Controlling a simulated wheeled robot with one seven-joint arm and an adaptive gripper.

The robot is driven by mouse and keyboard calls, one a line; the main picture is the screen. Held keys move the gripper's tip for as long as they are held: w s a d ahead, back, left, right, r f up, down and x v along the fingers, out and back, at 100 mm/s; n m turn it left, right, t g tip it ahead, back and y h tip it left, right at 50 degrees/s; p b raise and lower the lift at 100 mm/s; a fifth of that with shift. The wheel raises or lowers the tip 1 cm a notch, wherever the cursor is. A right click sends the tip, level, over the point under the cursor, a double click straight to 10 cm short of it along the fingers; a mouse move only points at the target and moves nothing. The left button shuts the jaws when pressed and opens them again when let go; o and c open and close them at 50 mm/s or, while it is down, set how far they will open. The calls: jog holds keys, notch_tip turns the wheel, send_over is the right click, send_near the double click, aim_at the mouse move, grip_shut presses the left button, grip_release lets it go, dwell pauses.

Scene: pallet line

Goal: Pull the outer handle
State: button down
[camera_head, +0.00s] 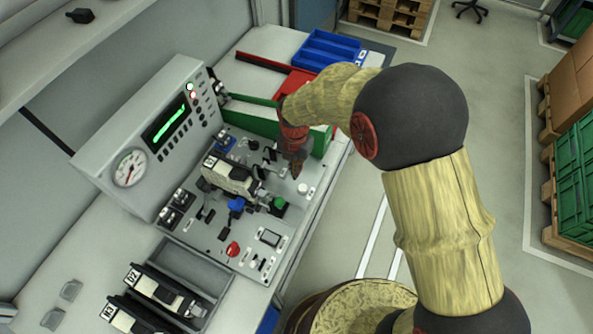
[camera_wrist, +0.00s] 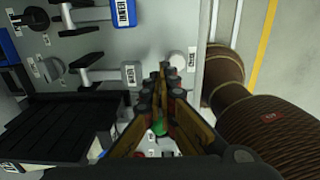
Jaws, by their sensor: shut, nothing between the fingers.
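The grey control panel (camera_head: 222,236) lies on the bench. Two lever handles with pale bars show in the wrist view: one at the top (camera_wrist: 88,22) and one lower (camera_wrist: 98,76), nearer my gripper. Each has a small label plate at its right end; I cannot tell for sure which label reads outer. In the head view the handles are small and partly hidden by my gripper (camera_head: 296,174). My gripper (camera_wrist: 164,72) is shut and empty, pointing down over the panel. Its tips are to the right of the lower handle, apart from it.
A white round knob (camera_wrist: 178,62) is close beside my fingertips. A green button (camera_head: 278,204) and a red button (camera_head: 233,249) sit on the panel. A console with a gauge (camera_head: 129,168) stands behind. A green bin (camera_head: 250,115) and blue tray (camera_head: 326,50) lie beyond.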

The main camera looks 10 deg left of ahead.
notch_tip(320, 180, up, 8)
jog(key=s+d, duration=0.1)
jog(key=d, duration=0.1)
jog(key=shift+d+f+p, duration=0.2)
jog(key=shift+d+p, duration=0.2)
jog(key=shift+s, duration=0.1)
dwell(0.4)
